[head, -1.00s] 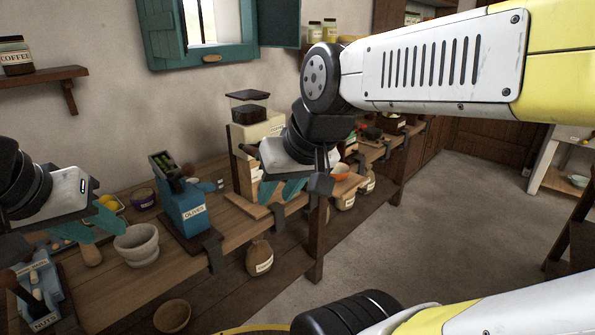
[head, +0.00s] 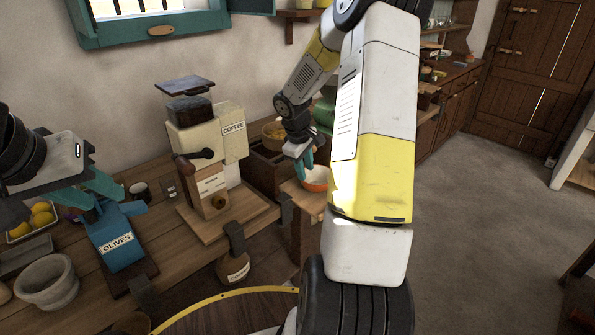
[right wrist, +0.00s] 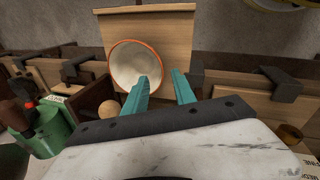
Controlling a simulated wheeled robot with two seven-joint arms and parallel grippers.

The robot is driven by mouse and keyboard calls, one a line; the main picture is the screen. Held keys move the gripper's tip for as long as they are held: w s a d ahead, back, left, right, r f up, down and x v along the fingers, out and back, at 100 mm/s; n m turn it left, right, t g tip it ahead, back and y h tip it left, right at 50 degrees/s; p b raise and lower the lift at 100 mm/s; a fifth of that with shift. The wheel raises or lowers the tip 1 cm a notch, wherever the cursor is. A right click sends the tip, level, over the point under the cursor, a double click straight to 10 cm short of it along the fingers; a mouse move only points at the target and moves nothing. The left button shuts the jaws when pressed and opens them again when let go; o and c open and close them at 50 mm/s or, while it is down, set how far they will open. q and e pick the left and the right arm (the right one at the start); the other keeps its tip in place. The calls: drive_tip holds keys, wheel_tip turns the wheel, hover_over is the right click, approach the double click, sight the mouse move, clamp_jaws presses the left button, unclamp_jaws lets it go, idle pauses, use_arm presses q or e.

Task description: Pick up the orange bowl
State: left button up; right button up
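The orange bowl (head: 318,184), white inside with an orange rim, sits on the wooden worktop beside my right arm in the head view. It also shows in the right wrist view (right wrist: 128,65), just beyond my fingers. My right gripper (head: 306,160) is open and empty at the bowl. In the right wrist view its left finger overlaps the bowl, and the bowl's right rim lies between the two fingertips (right wrist: 162,80); I cannot tell whether they touch. My left gripper (head: 100,195) is apart from the bowl, over the left worktop; its fingers look spread.
A coffee grinder (head: 211,180) stands left of the bowl. A green container (right wrist: 50,127) and a round brown item (right wrist: 105,110) are near my right gripper.

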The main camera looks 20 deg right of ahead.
sight(307, 184)
drive_tip(key=x, duration=0.8)
drive_tip(key=shift+w+a, duration=0.1)
clamp_jaws()
idle(1.2)
